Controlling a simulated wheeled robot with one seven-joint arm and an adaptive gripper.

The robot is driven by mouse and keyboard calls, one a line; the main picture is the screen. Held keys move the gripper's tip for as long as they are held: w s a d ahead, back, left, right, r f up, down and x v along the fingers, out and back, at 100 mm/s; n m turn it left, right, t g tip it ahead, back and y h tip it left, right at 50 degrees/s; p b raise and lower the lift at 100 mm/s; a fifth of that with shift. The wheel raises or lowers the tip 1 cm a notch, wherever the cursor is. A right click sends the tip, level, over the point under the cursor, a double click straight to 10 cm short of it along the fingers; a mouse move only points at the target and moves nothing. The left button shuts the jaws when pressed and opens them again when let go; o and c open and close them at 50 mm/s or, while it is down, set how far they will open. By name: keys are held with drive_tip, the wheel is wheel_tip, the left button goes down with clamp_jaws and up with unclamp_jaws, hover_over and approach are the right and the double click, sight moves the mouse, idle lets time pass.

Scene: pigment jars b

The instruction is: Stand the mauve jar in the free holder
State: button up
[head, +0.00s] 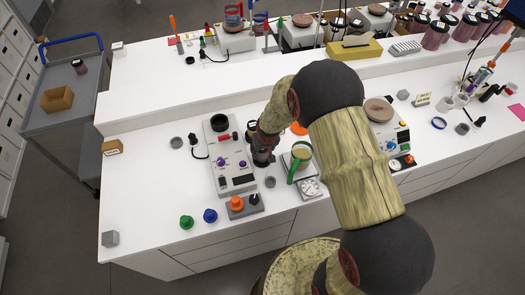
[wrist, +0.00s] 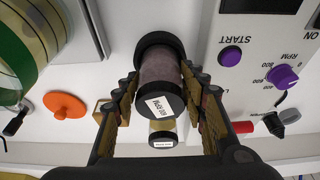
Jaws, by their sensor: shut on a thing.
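The mauve jar (wrist: 160,72) has dark ends and a white label, and it sits between the fingers of my gripper (wrist: 165,108) in the wrist view. My gripper is shut on it. In the head view my gripper (head: 262,142) is over the bench, between the white instrument panel and the scale, with the dark jar (head: 263,158) below it. I cannot tell whether the jar touches the bench. A small grey round piece (head: 270,182) stands just in front. I cannot tell which thing is the free holder.
The white instrument panel (head: 220,125) with purple knobs is close on the left. Several more mauve jars (head: 434,36) stand at the back right.

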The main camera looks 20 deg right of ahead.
drive_tip(key=shift+f+b, duration=0.4)
drive_tip(key=shift+f, duration=0.1)
drive_tip(key=o, duration=1.6)
drive_tip(key=v, duration=1.2)
